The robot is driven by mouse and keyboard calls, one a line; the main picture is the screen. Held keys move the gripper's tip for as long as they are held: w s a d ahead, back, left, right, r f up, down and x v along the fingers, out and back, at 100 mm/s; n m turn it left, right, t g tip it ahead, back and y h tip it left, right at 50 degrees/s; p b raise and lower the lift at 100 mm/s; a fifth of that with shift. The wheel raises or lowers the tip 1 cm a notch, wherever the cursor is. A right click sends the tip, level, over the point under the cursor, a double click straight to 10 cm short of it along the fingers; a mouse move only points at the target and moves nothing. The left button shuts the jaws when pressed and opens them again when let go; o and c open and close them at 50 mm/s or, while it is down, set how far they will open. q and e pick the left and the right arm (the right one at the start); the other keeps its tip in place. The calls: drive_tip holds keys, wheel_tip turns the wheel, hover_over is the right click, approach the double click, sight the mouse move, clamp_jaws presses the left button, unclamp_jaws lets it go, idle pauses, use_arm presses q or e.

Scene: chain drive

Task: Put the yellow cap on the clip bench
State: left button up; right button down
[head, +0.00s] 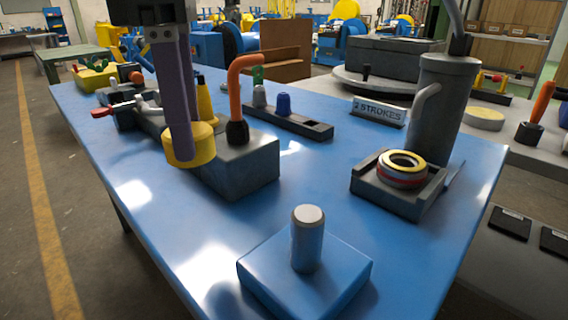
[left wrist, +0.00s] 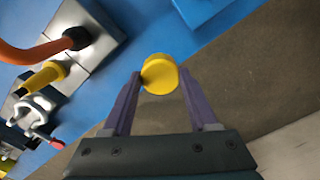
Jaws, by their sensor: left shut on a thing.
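My left gripper (head: 182,125) reaches down over the blue table and is shut on the round yellow cap (head: 189,146). It holds the cap above the table's left edge, in front of the grey block. In the left wrist view the cap (left wrist: 160,74) sits between the two purple fingertips, with blue table and floor behind it. No fixture is clearly marked as the clip bench. A dark rail (head: 303,124) at mid table carries a grey cap (head: 259,96) and a blue cap (head: 283,103). My right gripper is not in view.
A grey block (head: 245,168) with a curved orange handle (head: 236,88) and a yellow cone stands beside the cap. A blue base with an upright post (head: 307,240) is in front. At right are a dark tray (head: 400,199) with stacked rings and a grey cylinder (head: 443,110).

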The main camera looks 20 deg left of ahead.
use_arm(q)
wheel_tip(320, 180, down, 12)
drive_tip(key=shift+r+b, duration=0.25)
drive_tip(key=shift+b, duration=0.25)
drive_tip(key=shift+f, duration=0.2)
drive_tip(key=o, duration=1.3)
drive_tip(key=shift+r, duration=0.1)
drive_tip(key=shift+r, duration=0.2)
wheel_tip(320, 180, up, 12)
drive_tip(key=shift+f+p, duration=0.1)
drive_tip(key=shift+p, duration=0.45)
